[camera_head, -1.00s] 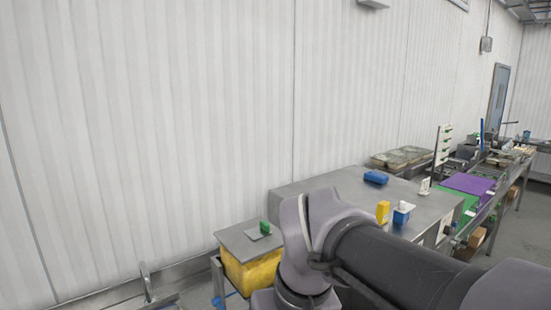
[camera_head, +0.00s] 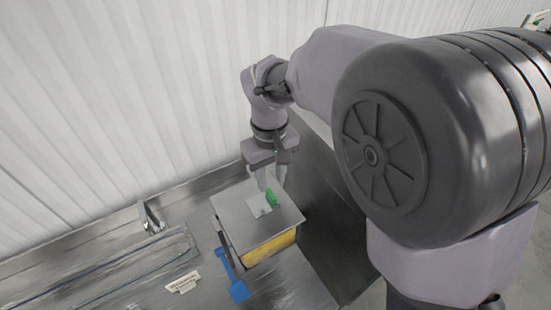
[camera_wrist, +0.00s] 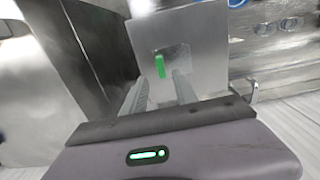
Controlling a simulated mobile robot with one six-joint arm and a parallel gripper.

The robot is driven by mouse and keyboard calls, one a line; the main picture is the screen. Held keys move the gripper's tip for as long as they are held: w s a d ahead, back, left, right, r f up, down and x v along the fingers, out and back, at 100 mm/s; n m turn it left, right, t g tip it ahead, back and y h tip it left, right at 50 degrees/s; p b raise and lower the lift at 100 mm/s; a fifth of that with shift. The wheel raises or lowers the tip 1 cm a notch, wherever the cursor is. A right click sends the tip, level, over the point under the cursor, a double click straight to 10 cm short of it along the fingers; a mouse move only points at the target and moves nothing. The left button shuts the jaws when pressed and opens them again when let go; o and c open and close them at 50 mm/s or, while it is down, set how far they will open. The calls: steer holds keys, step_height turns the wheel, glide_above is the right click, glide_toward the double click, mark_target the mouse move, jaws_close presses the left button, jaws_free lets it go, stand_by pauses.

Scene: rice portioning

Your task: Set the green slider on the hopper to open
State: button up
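The hopper (camera_head: 232,213) is a box with a flat steel lid and a yellow lower part, in the lower middle of the head view. Its lid also shows in the wrist view (camera_wrist: 196,62). The green slider (camera_head: 272,197) stands up from a small pale plate (camera_head: 259,207) on the lid. In the wrist view the green slider (camera_wrist: 160,66) lies just beyond the fingertips, about in line with the gap. My gripper (camera_head: 272,180) is open and empty, pointing down close behind the slider. I cannot tell whether a finger touches it.
A steel bracket (camera_head: 150,216) stands further left. The ribbed white wall is behind. My own arm covers the right side of the head view.

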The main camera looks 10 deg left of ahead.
mark_target(271, 194)
steer(key=f, duration=0.2)
steer(key=s+f, duration=0.1)
steer(key=f, duration=0.1)
steer(key=shift+w+f, duration=0.4)
steer(key=shift+f, duration=0.05)
steer(key=shift+s+r, duration=0.1)
steer(key=shift+s, duration=0.1)
steer(key=shift+c, duration=1)
jaws_close()
